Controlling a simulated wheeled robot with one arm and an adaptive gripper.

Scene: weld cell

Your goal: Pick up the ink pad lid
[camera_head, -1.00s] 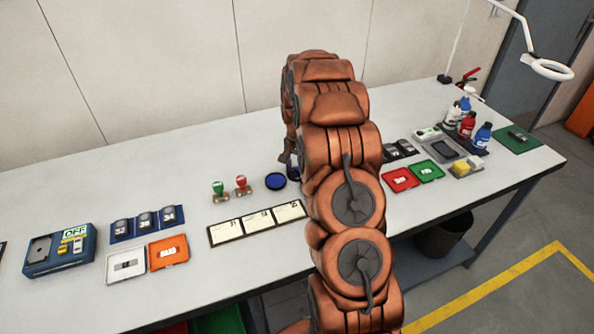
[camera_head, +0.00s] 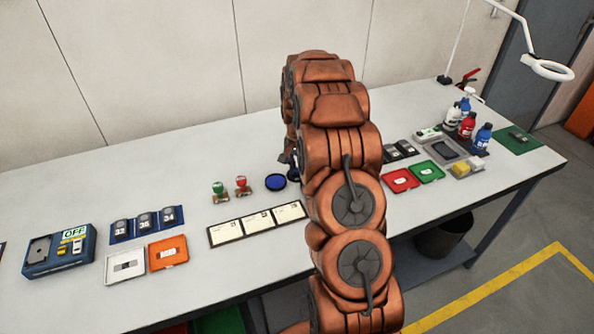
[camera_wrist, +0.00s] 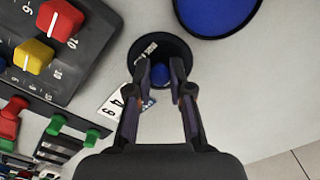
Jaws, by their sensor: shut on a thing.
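The ink pad lid (camera_wrist: 142,48) is a round black disc with a small blue knob, seen in the wrist view. My gripper (camera_wrist: 161,76) is shut on the lid's blue knob, one finger on each side. The fingers hide part of the lid, and I cannot tell whether it is clear of the table. The round blue ink pad (camera_wrist: 215,14) lies uncovered just right of the lid. In the head view the ink pad (camera_head: 275,182) shows left of my arm, which mostly hides my gripper and the lid.
A green stamp (camera_head: 219,191) and a red stamp (camera_head: 242,185) stand left of the pad. A card strip (camera_head: 258,223) lies in front. Red (camera_head: 400,180) and green (camera_head: 427,171) trays lie right of my arm.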

